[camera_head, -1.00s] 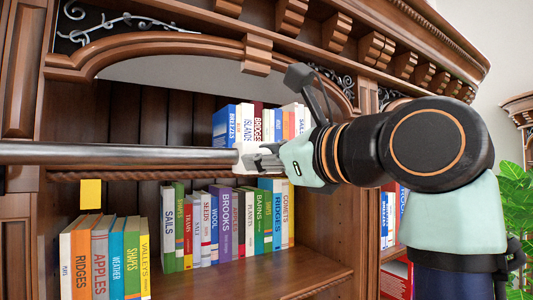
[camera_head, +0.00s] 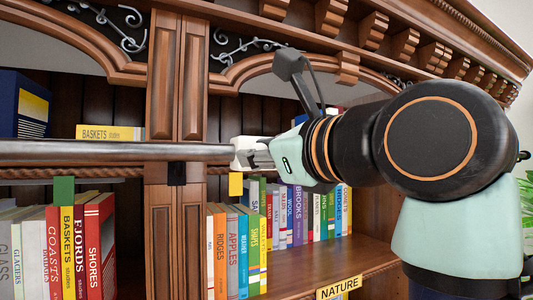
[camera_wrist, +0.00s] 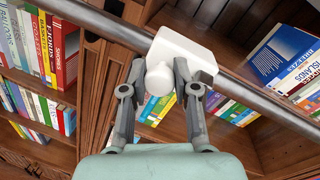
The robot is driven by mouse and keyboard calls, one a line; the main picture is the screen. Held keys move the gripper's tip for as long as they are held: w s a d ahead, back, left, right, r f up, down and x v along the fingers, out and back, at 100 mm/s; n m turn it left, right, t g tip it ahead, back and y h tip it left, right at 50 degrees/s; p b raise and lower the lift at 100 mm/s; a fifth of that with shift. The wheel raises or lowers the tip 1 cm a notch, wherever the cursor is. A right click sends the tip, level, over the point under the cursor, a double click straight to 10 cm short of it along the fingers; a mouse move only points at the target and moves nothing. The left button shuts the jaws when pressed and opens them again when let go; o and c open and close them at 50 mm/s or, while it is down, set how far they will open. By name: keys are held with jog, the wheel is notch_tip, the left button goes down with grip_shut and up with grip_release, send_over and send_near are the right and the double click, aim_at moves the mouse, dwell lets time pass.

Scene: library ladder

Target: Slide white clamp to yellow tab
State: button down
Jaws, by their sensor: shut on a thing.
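The white clamp (camera_head: 243,153) sits on the grey metal rail (camera_head: 110,151) that runs along the bookcase. In the wrist view the clamp (camera_wrist: 185,52) is a white block around the rail with a rounded white knob between my fingers. My gripper (camera_head: 257,153) is shut on the clamp from the right; its two fingers (camera_wrist: 157,80) also show in the wrist view. The yellow tab (camera_head: 236,184) hangs just below the rail, almost directly under the clamp and slightly to its left.
A green tab (camera_head: 64,190) hangs under the rail farther left. A wooden upright (camera_head: 176,80) stands between the two bays. Books (camera_head: 235,250) fill the shelves behind and below the rail. A NATURE label (camera_head: 339,288) is on the shelf edge.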

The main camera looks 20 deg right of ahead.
jog(key=shift+a, duration=0.2)
jog(key=c, duration=1.1)
grip_release()
jog(key=shift+c, duration=0.2)
jog(key=v, duration=1.2)
jog(key=shift+s, duration=0.1)
